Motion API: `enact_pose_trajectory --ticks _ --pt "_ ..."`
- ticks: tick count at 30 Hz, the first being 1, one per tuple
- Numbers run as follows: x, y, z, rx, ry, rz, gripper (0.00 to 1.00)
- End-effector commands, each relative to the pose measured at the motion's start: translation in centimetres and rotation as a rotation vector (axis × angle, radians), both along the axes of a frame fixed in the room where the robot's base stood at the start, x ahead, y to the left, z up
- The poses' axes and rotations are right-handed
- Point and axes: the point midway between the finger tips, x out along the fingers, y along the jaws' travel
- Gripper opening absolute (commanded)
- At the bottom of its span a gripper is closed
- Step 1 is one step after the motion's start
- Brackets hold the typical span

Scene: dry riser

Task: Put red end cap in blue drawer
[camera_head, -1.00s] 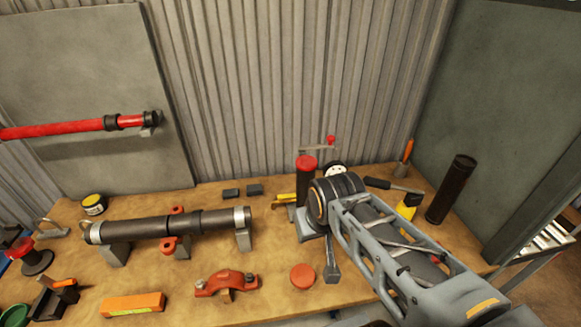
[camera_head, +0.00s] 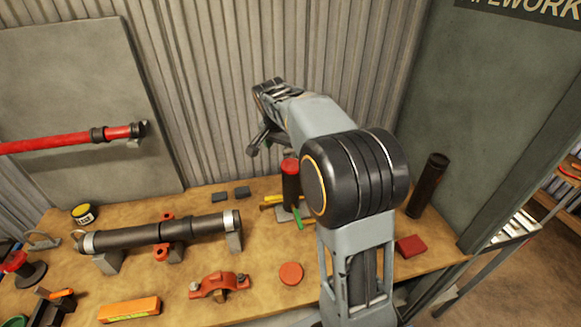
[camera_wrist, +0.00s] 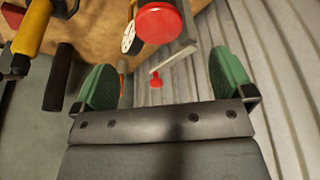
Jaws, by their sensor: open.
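A round red cap (camera_head: 290,167) sits on top of a dark upright cylinder (camera_head: 291,192) near the back of the workbench; it also shows in the wrist view (camera_wrist: 158,25). A flat red disc (camera_head: 291,273) lies at the bench's front. I cannot tell which is the task's end cap. My gripper (camera_wrist: 163,85) is open and empty, with green pads either side. The capped cylinder lies beyond the fingers, apart from them. A small red knob (camera_wrist: 156,80) on a pale bracket shows between the pads.
A dark pipe (camera_head: 150,235) rests on supports. A red-orange clamp (camera_head: 219,286) and an orange box (camera_head: 129,309) lie in front. A tall dark cylinder (camera_head: 427,185) and a red block (camera_head: 410,246) stand at right. A corrugated wall (camera_head: 220,90) closes the back.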

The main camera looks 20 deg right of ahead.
Motion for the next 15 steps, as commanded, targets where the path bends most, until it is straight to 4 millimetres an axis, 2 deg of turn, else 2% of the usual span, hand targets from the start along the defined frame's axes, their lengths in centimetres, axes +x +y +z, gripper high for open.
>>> enact_pose_trajectory --ticks 6,15 --pt "0.6 -0.9 -3.5 0.001 0.004 0.000 0.99" --pt "0.9 -1.4 -5.4 0.000 0.001 0.002 0.99"
